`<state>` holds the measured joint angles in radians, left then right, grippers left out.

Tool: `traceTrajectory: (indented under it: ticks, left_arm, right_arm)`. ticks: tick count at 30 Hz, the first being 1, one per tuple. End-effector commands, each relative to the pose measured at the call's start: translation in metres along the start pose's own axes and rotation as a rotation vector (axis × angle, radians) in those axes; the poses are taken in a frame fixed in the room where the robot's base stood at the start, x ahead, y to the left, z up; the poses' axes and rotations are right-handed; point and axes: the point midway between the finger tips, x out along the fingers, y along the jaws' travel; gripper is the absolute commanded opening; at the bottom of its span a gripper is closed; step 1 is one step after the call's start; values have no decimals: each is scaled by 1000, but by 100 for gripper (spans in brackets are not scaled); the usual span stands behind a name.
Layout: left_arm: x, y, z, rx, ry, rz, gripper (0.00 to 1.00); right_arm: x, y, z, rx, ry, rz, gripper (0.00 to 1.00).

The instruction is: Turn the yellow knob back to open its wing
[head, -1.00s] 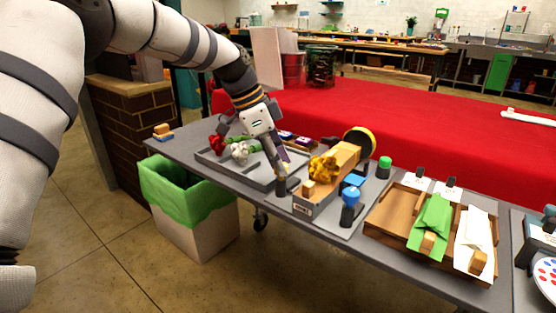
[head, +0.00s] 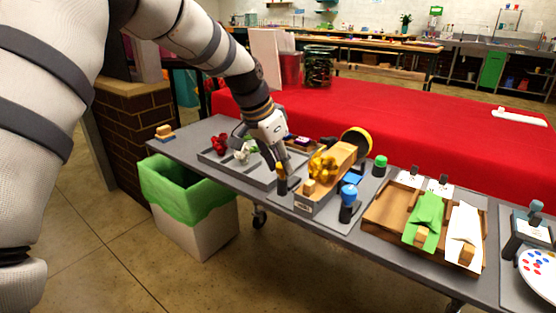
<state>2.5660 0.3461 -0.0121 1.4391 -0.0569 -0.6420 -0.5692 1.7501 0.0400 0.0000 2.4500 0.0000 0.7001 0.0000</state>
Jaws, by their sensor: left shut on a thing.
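My left gripper (head: 283,166) reaches down to a short dark post (head: 282,187) at the left of the wooden cradle. It is shut on the yellow knob at the top of this post; the fingers hide most of the knob. Similar posts carry a blue knob (head: 349,191) and a green knob (head: 380,160), both apart from the gripper. The wooden cradle (head: 338,158) holds a bunch of yellow flowers (head: 322,166). I cannot make out the yellow knob's wing or its angle. My right gripper is not in view.
A grey tray (head: 212,155) with red and white flowers lies at the left. A wooden rack (head: 382,208) with green and white wraps stands to the right. A bin with a green liner (head: 178,192) stands on the floor in front. A red-covered table (head: 440,130) is behind.

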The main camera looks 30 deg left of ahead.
Motion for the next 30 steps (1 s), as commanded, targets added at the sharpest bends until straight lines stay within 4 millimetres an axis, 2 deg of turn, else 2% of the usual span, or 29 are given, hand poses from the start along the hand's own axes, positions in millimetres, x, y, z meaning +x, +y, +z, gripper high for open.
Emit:
traceTrajectory:
  ticks: [21, 30]
  left_arm:
    - [2, 4, -1, -617, -3, -260, 0]
    - [3, 6, -2, -821, -4, -343, 0]
  right_arm:
    - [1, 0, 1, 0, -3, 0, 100]
    - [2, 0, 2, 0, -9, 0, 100]
